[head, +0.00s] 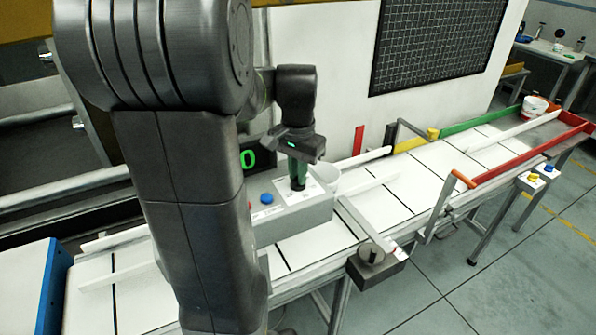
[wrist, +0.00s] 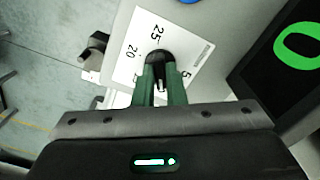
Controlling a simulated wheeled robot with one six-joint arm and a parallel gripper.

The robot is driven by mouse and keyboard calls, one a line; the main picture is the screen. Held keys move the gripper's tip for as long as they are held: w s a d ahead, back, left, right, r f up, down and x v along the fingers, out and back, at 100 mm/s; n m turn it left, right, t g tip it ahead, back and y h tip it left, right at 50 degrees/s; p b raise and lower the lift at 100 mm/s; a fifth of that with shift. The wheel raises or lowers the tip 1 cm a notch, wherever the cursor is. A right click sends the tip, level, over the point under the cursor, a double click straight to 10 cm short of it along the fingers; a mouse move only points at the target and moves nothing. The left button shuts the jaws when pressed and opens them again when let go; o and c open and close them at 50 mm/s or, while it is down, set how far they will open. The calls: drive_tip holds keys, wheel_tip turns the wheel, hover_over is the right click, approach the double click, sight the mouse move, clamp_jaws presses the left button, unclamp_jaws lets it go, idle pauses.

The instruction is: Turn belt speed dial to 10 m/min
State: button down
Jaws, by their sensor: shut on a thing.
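The belt speed dial (wrist: 158,56) is a black knob on a white scale plate (wrist: 190,52) with 25, 20 and 5 readable in the wrist view. My fingers cover part of the scale, and the pointer cannot be made out. My gripper (wrist: 160,82) has two green fingers, shut on the knob from both sides. In the head view my gripper (head: 297,180) points down onto the plate on the grey control box (head: 290,223). A black display (head: 258,156) shows a green 0; my arm may hide more of it. The wrist view cuts the display (wrist: 290,55) off.
A blue button (head: 267,198) sits on the box left of the dial.

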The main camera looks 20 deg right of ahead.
drive_tip(key=c, duration=1.5)
unclamp_jaws()
drive_tip(key=shift+r, duration=0.15)
wheel_tip(320, 180, up, 7)
drive_tip(key=shift+r+b, duration=0.2)
drive_tip(key=shift+b, duration=0.1)
wheel_tip(320, 180, down, 8)
drive_tip(key=shift+r+p, duration=0.15)
drive_tip(key=shift+p, duration=0.2)
drive_tip(key=shift+m, duration=0.4)
